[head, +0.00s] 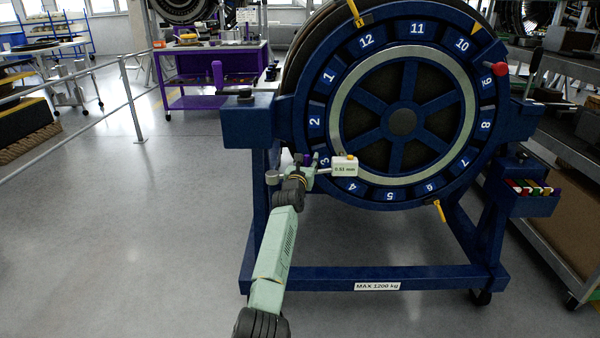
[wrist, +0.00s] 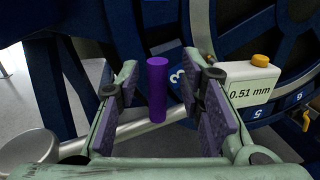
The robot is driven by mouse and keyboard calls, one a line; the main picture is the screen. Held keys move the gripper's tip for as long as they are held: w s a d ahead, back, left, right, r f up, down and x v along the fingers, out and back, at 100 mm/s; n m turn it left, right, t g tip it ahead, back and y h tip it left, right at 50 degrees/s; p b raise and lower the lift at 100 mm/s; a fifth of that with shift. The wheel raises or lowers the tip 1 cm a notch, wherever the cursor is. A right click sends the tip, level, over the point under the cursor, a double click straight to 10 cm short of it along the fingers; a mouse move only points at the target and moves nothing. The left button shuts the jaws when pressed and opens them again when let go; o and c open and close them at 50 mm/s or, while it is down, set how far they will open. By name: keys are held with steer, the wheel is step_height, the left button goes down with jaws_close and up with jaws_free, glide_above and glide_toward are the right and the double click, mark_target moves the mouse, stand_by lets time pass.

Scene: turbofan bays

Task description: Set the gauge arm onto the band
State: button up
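The gauge arm is a silver rod (wrist: 130,128) with an upright purple grip (wrist: 157,92), a round silver end (head: 272,177) and a white gauge box (head: 345,167) with a yellow button. In the wrist view the gauge box (wrist: 250,88) reads 0.51 mm. The band (head: 343,146) is the silver ring on the blue numbered wheel. The gauge box overlaps its lower left part near numbers 3 and 4; I cannot tell whether they touch. My gripper (head: 300,180) is open, with the purple grip between its fingers and gaps showing on both sides.
The wheel stands in a blue wheeled frame (head: 375,274). A red knob (head: 501,69) and yellow pointers ring the rim. A tool tray (head: 530,200) hangs at right.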

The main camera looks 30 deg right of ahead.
steer(key=v, duration=1.1)
steer(key=shift+a, duration=0.25)
steer(key=shift+w+r, duration=0.1)
